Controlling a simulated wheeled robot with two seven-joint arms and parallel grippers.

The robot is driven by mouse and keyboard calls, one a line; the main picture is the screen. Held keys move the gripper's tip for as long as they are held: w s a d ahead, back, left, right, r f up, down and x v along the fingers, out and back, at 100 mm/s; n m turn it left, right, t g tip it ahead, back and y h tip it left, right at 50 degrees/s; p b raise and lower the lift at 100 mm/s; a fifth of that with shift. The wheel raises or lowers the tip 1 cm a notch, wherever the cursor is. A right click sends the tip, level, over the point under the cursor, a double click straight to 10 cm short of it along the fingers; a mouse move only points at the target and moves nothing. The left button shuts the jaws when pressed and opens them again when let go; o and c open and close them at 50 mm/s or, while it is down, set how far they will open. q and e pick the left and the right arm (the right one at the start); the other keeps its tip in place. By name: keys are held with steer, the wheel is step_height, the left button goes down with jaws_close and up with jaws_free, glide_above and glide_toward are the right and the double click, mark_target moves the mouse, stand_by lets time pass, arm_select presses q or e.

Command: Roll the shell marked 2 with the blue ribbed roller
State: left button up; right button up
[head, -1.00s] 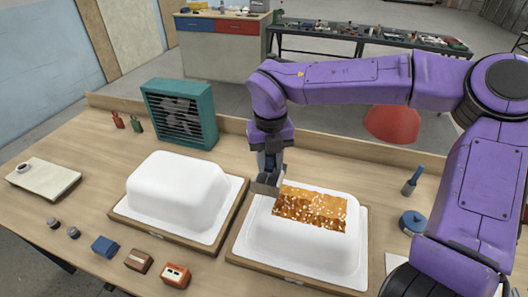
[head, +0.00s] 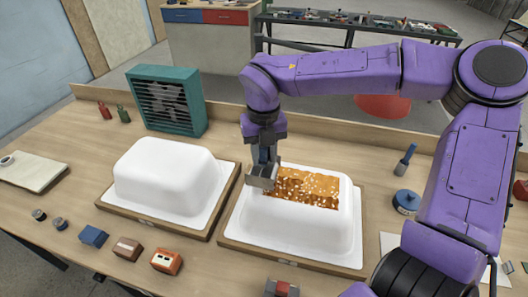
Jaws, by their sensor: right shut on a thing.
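Two white upturned tub shells stand on wooden-edged boards: the left shell (head: 165,178) is bare. The right shell (head: 292,228) carries a brown-orange patch (head: 310,188) with pale flecks on its top. I cannot read a number on either one. My right gripper (head: 264,162) points down over the right shell, shut on a tool. The tool's grey head (head: 262,179) is at the patch's left end and seems to touch it. Its ribs and any blue colour cannot be made out. My left gripper is not in view.
A green fan box (head: 168,101) stands behind the left shell. Several small blocks, including an orange one (head: 167,262), line the front. A blue-handled tool (head: 405,158) and blue disc (head: 406,201) lie right of the right shell, near my arm.

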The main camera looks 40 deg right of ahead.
steer(key=shift+s+f, duration=0.1)
steer(key=shift+f, duration=0.2)
steer(key=shift+f+b, duration=1)
steer(key=shift+f, duration=0.1)
stand_by(0.8)
